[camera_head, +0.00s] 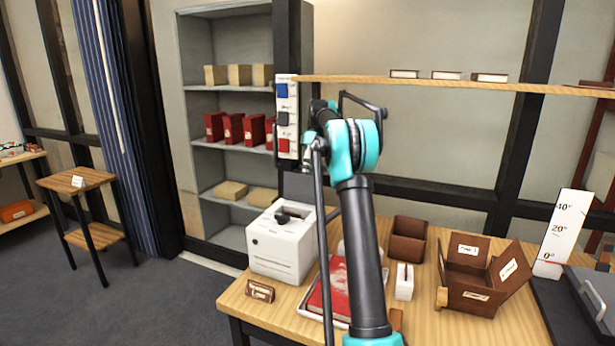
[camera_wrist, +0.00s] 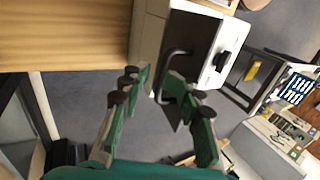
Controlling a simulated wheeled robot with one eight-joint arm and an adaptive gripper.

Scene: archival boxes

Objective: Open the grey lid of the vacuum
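A white boxy unit (camera_head: 278,250) with a black knob on top stands at the left end of the table; I take it for the vacuum. A dark grey panel (camera_head: 300,188) shows just behind it, partly covered by my arm. In the wrist view the dark grey lid (camera_wrist: 193,40) carries a black bar handle (camera_wrist: 168,54), beside a white face with a black knob. My gripper (camera_wrist: 158,84) is open and empty. Its right finger overlaps the handle's lower end in the picture; I cannot tell whether they touch.
The table (camera_head: 422,318) holds a red book (camera_head: 328,297) in a tray, a brown open box (camera_head: 480,275) and a smaller brown holder (camera_head: 407,240). A wooden shelf (camera_head: 440,84) runs above. A grey cabinet (camera_head: 197,110) stands behind.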

